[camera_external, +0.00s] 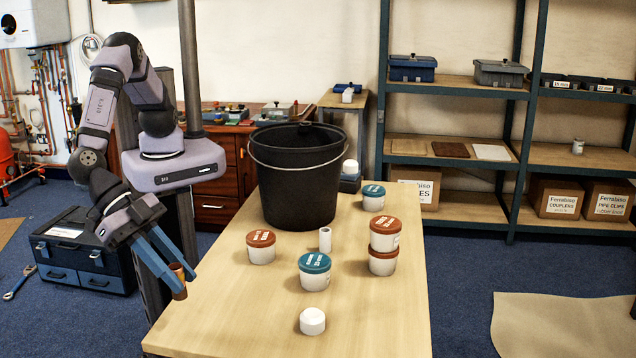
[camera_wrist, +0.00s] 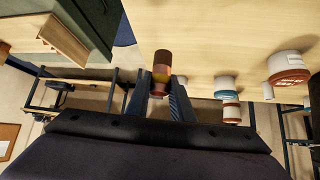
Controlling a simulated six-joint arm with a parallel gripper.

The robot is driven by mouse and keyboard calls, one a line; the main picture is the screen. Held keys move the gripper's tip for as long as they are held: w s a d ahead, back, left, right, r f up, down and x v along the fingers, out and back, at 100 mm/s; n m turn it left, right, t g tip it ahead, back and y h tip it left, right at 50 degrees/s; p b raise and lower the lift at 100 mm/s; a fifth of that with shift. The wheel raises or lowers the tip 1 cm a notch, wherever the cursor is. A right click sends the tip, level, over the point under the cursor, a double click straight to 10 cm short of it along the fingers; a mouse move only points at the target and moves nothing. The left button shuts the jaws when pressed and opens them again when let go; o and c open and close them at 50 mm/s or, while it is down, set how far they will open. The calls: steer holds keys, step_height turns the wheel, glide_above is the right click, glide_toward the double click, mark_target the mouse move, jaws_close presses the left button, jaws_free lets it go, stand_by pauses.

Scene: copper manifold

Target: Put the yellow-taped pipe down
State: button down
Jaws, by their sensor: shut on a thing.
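The yellow-taped pipe (camera_external: 178,273) is a short copper piece with a yellow-orange band around its middle. My gripper (camera_external: 176,272) is shut on it near the left edge of the wooden table (camera_external: 240,320). In the wrist view the pipe (camera_wrist: 161,70) sits between the two fingertips (camera_wrist: 160,88), its dark copper end pointing away from them. In the outside view the pipe is slightly tilted at the fingertips. I cannot tell whether its lower end touches the tabletop or hangs just above or beside the edge.
A black bucket (camera_external: 297,185) stands at the table's back. Right of my gripper are white tubs with rust lids (camera_external: 261,246) and teal lids (camera_external: 315,270), two of them stacked (camera_external: 384,245), a white tube (camera_external: 325,240) and a white cap (camera_external: 312,321). The front left tabletop is bare.

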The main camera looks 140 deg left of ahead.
mark_target(178, 297)
steer(key=shift+f, duration=3.1)
steer(key=shift+f, duration=0.1)
steer(key=c, duration=1.5)
jaws_free()
steer(key=shift+c, duration=0.2)
steer(key=shift+s+d+r, duration=0.1)
steer(key=shift+s+r, duration=0.05)
steer(key=shift+r, duration=0.15)
steer(key=v, duration=1.1)
steer(key=shift+s, duration=0.2)
steer(key=shift+w+r, duration=0.1)
steer(key=shift+r, duration=0.1)
